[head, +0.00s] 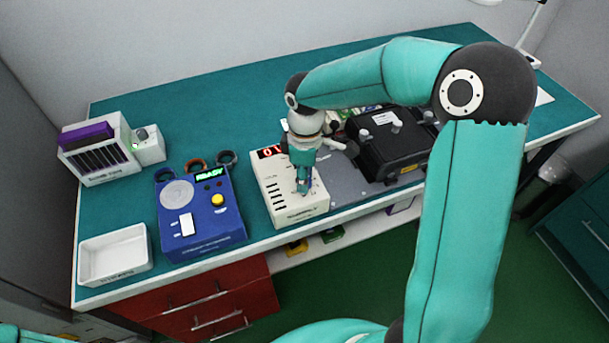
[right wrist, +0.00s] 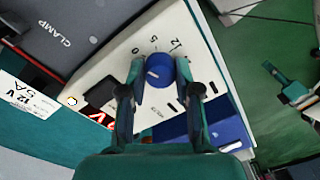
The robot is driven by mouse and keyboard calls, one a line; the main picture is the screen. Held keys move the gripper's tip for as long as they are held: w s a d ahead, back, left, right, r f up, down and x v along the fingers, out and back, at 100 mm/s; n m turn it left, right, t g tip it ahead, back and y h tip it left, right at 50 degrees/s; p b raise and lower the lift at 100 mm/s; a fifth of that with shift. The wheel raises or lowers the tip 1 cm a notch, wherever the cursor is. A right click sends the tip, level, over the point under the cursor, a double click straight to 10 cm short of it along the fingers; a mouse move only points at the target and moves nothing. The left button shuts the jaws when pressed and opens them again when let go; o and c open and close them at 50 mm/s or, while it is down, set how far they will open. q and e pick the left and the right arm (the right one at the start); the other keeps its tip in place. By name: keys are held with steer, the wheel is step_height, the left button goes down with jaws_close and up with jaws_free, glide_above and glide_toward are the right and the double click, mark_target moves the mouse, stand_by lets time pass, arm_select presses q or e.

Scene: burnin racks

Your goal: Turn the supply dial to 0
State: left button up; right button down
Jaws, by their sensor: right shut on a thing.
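The supply (head: 283,207) is a cream box with a red lit display (head: 268,152) near the front edge of the bench. The display's digits are partly hidden by my right arm. The supply dial (right wrist: 159,70) is a round blue knob on the cream panel (right wrist: 112,72), with marks 0, 5 and 12 around its far side. A small pale mark shows on the knob; I cannot tell its exact setting. My right gripper (head: 303,186) reaches down onto the supply. In the right wrist view its two fingers are shut on the dial from both sides.
A blue tester (head: 200,247) with a yellow button stands left of the supply. A white tray (head: 113,277) and a slotted rack (head: 93,167) are farther left. A black case (head: 392,149) is on the right.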

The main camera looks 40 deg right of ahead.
steer(key=c, duration=0.8)
jaws_free()
steer(key=r, duration=1.2)
steer(key=shift+w+d, duration=0.25)
